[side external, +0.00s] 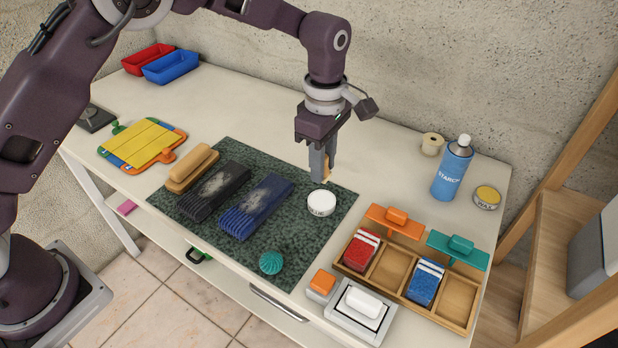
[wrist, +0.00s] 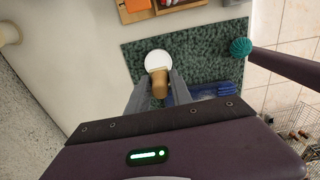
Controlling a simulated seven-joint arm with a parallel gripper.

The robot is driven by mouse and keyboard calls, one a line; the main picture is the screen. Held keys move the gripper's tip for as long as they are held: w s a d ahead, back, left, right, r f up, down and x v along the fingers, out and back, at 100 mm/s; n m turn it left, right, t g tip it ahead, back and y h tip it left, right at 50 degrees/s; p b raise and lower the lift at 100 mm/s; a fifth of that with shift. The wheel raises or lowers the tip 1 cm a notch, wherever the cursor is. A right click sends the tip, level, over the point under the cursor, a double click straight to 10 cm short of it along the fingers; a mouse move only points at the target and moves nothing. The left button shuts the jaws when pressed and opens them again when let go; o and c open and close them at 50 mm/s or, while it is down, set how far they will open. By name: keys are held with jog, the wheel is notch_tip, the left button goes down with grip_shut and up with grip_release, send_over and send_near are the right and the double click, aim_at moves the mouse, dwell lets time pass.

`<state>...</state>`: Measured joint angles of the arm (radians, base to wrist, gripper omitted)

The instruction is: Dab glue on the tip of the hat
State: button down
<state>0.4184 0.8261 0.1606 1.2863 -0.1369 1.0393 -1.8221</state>
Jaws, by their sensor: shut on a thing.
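My gripper (side external: 322,177) points down and is shut on a small tan dabber (side external: 327,168), which also shows between the fingers in the wrist view (wrist: 159,84). The white glue pot (side external: 321,204) stands on the dark green mat (side external: 322,235) just below the fingertips. In the wrist view the dabber overlaps the edge of the pot (wrist: 157,59); I cannot tell whether they touch. A blue ribbed knit piece (side external: 256,206) and a black one (side external: 213,191), possibly hats lying flat, are left of the pot. A teal ribbed ball (side external: 271,262) sits near the mat's front edge.
A tan wooden brush (side external: 192,168) lies at the mat's left end. Right of the mat are a wooden divided tray (side external: 386,267) with red and blue packs, a blue starch can (side external: 453,168) and a wax tin (side external: 487,197).

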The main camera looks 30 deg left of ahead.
aim_at(322, 200)
jog(key=shift+w+f, duration=0.2)
jog(key=shift+f, duration=2.8)
jog(key=shift+f, duration=0.6)
jog(key=shift+r, duration=3.55)
